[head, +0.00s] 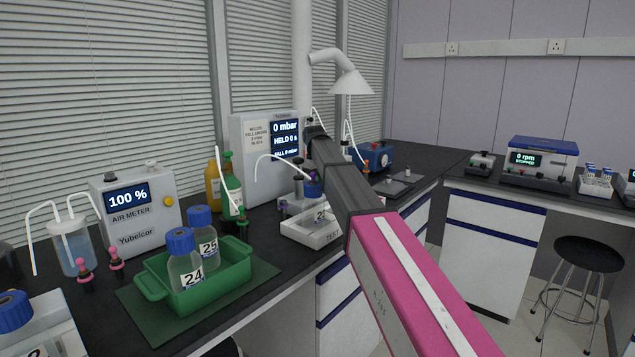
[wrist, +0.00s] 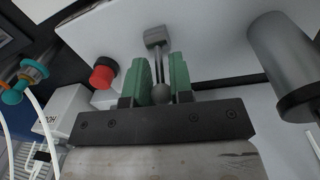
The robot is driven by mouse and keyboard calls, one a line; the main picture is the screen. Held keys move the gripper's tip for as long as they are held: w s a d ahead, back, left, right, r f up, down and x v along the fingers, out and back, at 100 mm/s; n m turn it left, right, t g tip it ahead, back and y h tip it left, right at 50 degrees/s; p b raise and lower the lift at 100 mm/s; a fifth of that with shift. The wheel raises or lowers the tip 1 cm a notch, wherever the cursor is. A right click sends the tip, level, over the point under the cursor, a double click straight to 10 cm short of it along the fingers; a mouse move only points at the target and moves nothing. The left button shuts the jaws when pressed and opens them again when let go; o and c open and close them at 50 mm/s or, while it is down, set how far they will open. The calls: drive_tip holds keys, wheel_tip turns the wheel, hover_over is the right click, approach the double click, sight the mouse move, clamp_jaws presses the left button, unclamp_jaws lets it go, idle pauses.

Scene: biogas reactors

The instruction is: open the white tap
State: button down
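In the wrist view, my gripper (wrist: 161,78) has two green finger pads standing apart. A thin grey metal lever (wrist: 158,62) with a rounded end lies between them, running up to a small grey block (wrist: 155,36) by a pale panel (wrist: 210,40). I see slim gaps beside the lever and cannot tell whether either pad touches it. I cannot pick out a white tap for certain in either view. In the head view, my arm reaches toward the white pressure unit (head: 251,165), and the gripper's fingers are hidden.
In the wrist view, a red knob (wrist: 103,73) is left of the fingers and a grey cylinder (wrist: 285,60) is right. In the head view, a green tray (head: 155,287) with bottles, an air meter (head: 140,232) and a white tray (head: 300,232) crowd the bench.

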drive_tip(key=shift+s+d, duration=0.1)
drive_tip(key=shift+s+d+t+y, duration=0.3)
drive_tip(key=shift+t+y, duration=0.3)
drive_tip(key=shift+y, duration=0.2)
drive_tip(key=t+y, duration=0.1)
drive_tip(key=s+d+t+y, duration=0.1)
drive_tip(key=shift+r+y, duration=0.1)
drive_tip(key=shift+y, duration=0.3)
drive_tip(key=y, duration=0.1)
drive_tip(key=t, duration=0.1)
drive_tip(key=t+y, duration=0.1)
drive_tip(key=shift+s+d+y, duration=0.25)
drive_tip(key=shift+d+y, duration=0.05)
drive_tip(key=shift+d, duration=0.1)
drive_tip(key=shift+s+d+f+m+t+y, duration=0.1)
drive_tip(key=shift+d+f+m+t+y, duration=0.1)
drive_tip(key=shift+t+y, duration=0.35)
drive_tip(key=shift+s+d+f+m+t+y, duration=0.1)
drive_tip(key=shift+f+t+y, duration=0.05)
drive_tip(key=shift+t+y, duration=0.4)
drive_tip(key=c, duration=1.1)
unclamp_jaws()
drive_tip(key=shift+c, duration=0.2)
